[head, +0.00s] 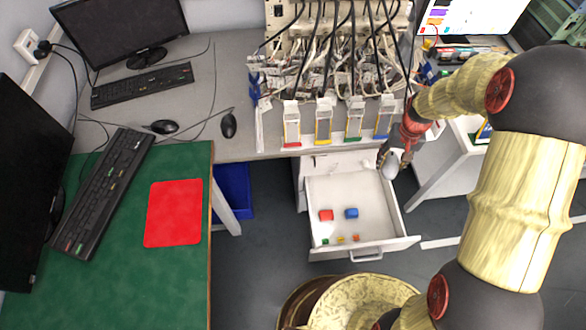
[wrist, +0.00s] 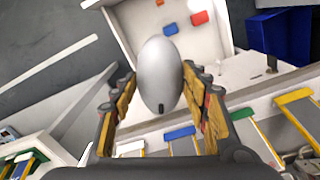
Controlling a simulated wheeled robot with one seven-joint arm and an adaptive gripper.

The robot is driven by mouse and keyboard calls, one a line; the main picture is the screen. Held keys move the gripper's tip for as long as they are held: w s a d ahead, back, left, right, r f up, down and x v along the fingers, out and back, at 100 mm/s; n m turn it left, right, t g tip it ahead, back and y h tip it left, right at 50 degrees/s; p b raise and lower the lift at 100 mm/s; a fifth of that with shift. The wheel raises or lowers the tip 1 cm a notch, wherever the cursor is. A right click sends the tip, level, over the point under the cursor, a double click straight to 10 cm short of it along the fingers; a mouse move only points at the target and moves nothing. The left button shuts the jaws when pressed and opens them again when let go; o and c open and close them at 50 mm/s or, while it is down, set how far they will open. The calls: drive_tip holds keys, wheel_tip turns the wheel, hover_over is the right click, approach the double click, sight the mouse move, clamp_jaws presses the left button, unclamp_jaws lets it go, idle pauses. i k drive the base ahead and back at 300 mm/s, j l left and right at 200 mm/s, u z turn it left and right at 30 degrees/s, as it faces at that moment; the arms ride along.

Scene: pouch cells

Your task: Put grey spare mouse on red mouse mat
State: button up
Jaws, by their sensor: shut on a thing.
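The grey spare mouse (wrist: 160,75) is held between the two fingers of my gripper (wrist: 160,100) in the wrist view. In the head view the mouse (head: 390,166) shows at the end of my arm, above the right back part of the open drawer. My gripper (head: 394,150) is shut on it, clear of the drawer floor. The red mouse mat (head: 173,212) lies flat and empty on the green desk at the left, well away from my gripper.
The open white drawer (head: 335,190) holds a red block (head: 326,215), a blue block (head: 351,213) and small coloured pieces. Two black mice (head: 229,125) and keyboards (head: 105,190) are on the desks. A cabled test rack (head: 335,60) stands behind my gripper. A blue bin (head: 233,190) is under the desk.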

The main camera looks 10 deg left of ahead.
sight(173, 221)
drive_tip(key=l+u, duration=0.25)
drive_tip(key=u, duration=0.25)
drive_tip(key=l+u, duration=0.25)
drive_tip(key=u, duration=0.2)
